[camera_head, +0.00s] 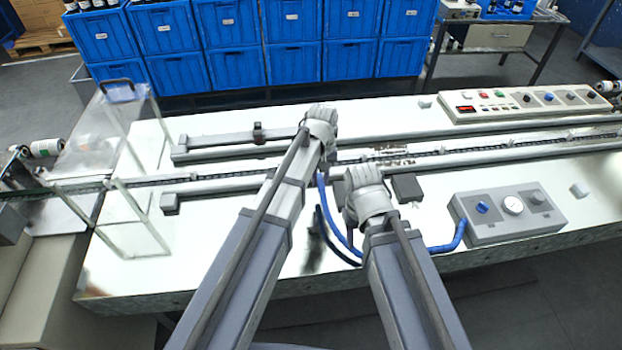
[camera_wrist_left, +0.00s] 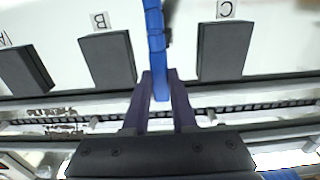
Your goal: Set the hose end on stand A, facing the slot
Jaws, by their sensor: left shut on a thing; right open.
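My left gripper (camera_wrist_left: 162,90) is shut on the blue hose (camera_wrist_left: 154,32), whose end shows between the dark fingers in the left wrist view. Stand A (camera_wrist_left: 26,70), stand B (camera_wrist_left: 108,58) and stand C (camera_wrist_left: 222,50) are dark blocks with letter cards beside them. The held hose end appears between stands B and C in that picture, apart from stand A. In the head view, the hose (camera_head: 345,240) runs from behind the arms to the gauge box. My left gripper (camera_head: 321,122) is over the rails there. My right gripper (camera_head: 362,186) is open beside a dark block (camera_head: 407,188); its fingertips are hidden.
The gauge box (camera_head: 508,215) stands at the front right. Long rails and a chain (camera_head: 220,180) cross the table. A button panel (camera_head: 525,103) is at the back right, and a clear cover (camera_head: 120,140) stands at left. The white tabletop (camera_head: 130,255) at front left is clear.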

